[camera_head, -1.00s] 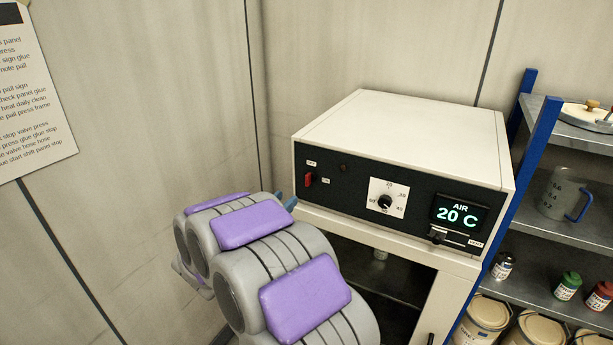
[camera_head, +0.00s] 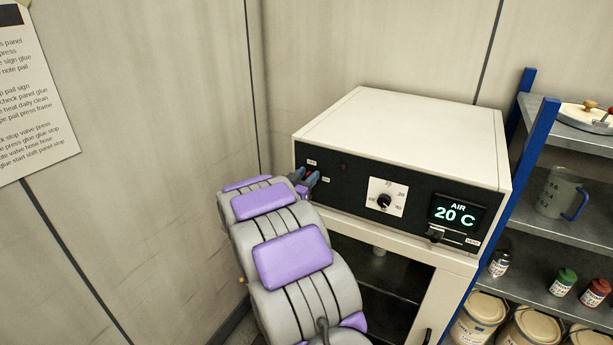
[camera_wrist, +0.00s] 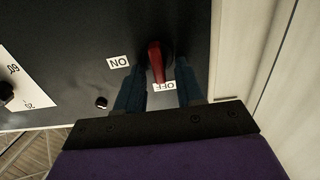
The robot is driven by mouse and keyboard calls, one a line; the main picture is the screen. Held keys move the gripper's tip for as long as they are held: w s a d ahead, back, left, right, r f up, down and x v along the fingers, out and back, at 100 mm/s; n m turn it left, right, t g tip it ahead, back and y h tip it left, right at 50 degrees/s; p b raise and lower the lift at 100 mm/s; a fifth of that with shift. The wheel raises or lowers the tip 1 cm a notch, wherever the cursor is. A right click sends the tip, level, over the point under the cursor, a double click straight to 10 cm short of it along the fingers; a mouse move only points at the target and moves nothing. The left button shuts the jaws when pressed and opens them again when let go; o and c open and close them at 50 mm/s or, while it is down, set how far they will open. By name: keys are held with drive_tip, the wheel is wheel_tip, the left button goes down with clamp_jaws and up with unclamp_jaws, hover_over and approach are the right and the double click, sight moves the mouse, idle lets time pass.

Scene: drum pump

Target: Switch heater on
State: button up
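The heater (camera_head: 410,130) is a white box with a black front panel. Its red rotary switch (camera_wrist: 155,62) has a handle pointing at the OFF label (camera_wrist: 164,87); the ON label (camera_wrist: 119,62) lies to its left in the wrist view. In the head view the switch (camera_head: 309,172) is partly hidden by my gripper (camera_head: 305,181). My gripper (camera_wrist: 159,72) is open, with one blue finger on each side of the red handle. I cannot tell whether either finger touches it. The display (camera_head: 457,213) reads AIR 20 C.
A dark indicator lamp (camera_head: 344,167), a temperature dial (camera_head: 385,199) and a slider (camera_head: 436,235) are on the panel. The heater stands on a white cabinet (camera_head: 450,262). Blue-framed shelves (camera_head: 548,110) with cans and a jug stand right. A wall is close on the left.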

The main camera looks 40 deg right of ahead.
drive_tip(key=shift+a+r, duration=0.1)
drive_tip(key=shift+a, duration=0.4)
drive_tip(key=shift+c, duration=0.6)
drive_tip(key=shift+d, duration=0.2)
clamp_jaws()
